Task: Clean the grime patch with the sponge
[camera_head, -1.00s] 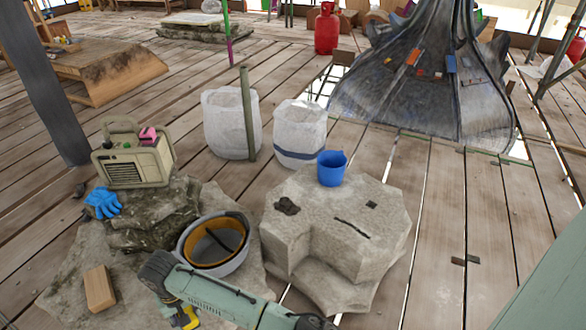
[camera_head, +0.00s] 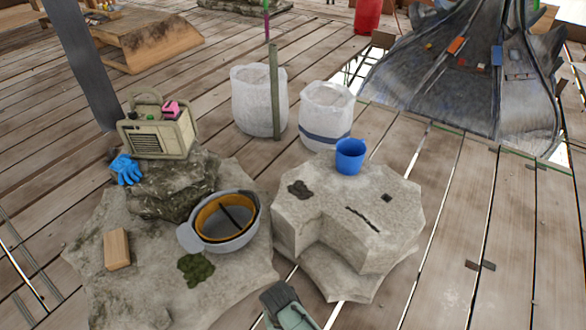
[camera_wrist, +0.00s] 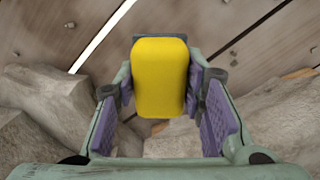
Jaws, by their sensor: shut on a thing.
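The yellow sponge (camera_wrist: 159,78) is held between the purple-padded fingers of my gripper (camera_wrist: 160,88), which is shut on it. In the head view only part of my arm shows at the bottom edge; the gripper and sponge are out of that picture. A dark brown patch (camera_head: 300,189), possibly the grime patch, lies on the top left of the pale stone block (camera_head: 335,228). A thin dark streak (camera_head: 362,218) and a small dark square (camera_head: 387,198) lie on the same top. A green mossy patch (camera_head: 196,270) is on the lower rock slab.
A blue cup (camera_head: 350,157) stands at the block's back edge. A helmet (camera_head: 223,222) lies left of the block, with a wooden brick (camera_head: 117,249), blue gloves (camera_head: 126,169) and a radio (camera_head: 158,133) farther left. White buckets (camera_head: 326,118) stand behind. Floorboards at right are mostly clear.

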